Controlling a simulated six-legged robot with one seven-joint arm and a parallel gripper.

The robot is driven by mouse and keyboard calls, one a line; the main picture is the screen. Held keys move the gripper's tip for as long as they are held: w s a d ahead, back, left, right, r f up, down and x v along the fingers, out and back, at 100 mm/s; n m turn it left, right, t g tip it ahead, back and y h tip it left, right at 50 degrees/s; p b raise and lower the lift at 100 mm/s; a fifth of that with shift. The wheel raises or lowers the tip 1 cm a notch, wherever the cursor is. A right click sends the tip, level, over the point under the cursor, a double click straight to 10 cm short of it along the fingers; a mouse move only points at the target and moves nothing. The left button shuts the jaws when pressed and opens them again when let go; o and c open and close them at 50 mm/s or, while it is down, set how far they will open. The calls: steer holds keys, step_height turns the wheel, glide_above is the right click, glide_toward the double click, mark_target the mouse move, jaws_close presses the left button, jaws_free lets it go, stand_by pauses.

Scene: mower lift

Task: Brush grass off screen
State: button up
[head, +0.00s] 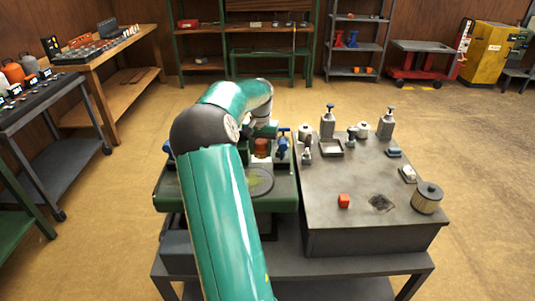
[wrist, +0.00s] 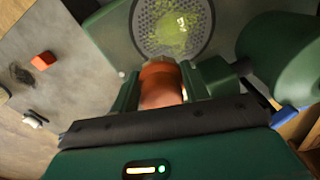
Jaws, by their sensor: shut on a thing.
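The screen is a round, dark, perforated disc (wrist: 150,38) with a loose patch of green grass clippings (wrist: 180,28) on it. In the head view the screen (head: 258,183) lies on the green mower deck, just in front of my gripper. My gripper (wrist: 160,84) is shut on an orange-brown round piece, which looks like the handle of the brush (wrist: 161,87). That piece also shows in the head view (head: 262,147).
The grey bench (head: 330,225) on the right carries a red cube (head: 343,201), a dark patch (head: 381,202), a lidded canister (head: 427,197), pump bottles (head: 386,124) and a small tray (head: 330,149). A blue-topped item (head: 283,143) stands close beside my gripper. Open floor lies behind.

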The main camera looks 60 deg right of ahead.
steer(key=shift+s+d+f+m, duration=0.15)
steer(key=shift+s+d+f, duration=0.15)
steer(key=shift+s+f, duration=0.3)
steer(key=shift+s+d+f+m, duration=0.15)
steer(key=shift+s+d+f, duration=0.1)
steer(key=shift+s+f, duration=0.3)
glide_above(267, 178)
steer(key=shift+s+f, duration=0.1)
steer(key=shift+f, duration=2.85)
steer(key=shift+f, duration=1.1)
